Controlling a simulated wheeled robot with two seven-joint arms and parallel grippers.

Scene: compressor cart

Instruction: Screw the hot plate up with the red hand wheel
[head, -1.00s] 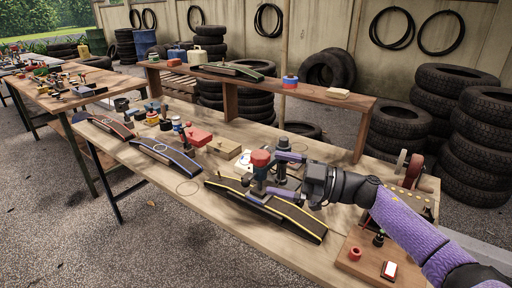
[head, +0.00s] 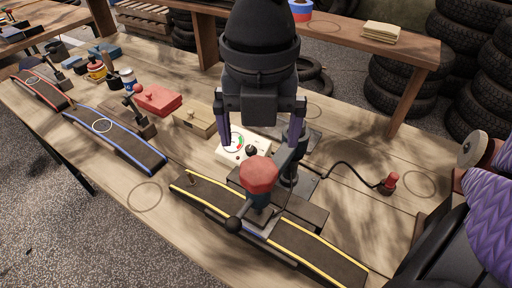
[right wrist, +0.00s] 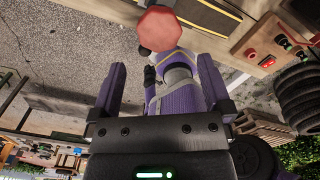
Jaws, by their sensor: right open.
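The red eight-sided hand wheel (head: 259,173) sits on top of a small blue-grey press that stands over a yellow-edged black strip (head: 318,255). A lever with a black ball (head: 233,224) sticks out at the press's near side. The hot plate cannot be made out clearly under the wheel. My right gripper (head: 261,140) points down, open and empty, its fingers spread just behind and above the wheel in the head view. In the right wrist view the wheel (right wrist: 159,28) shows beyond the fingertips, apart from them. My left gripper is not in the head view.
A white gauge box (head: 235,146) stands behind the press. A black cable runs right to a red-topped part (head: 390,183). A blue-edged strip (head: 115,140), wooden block (head: 196,119) and red box (head: 158,99) lie to the left. The table front left of the press is clear.

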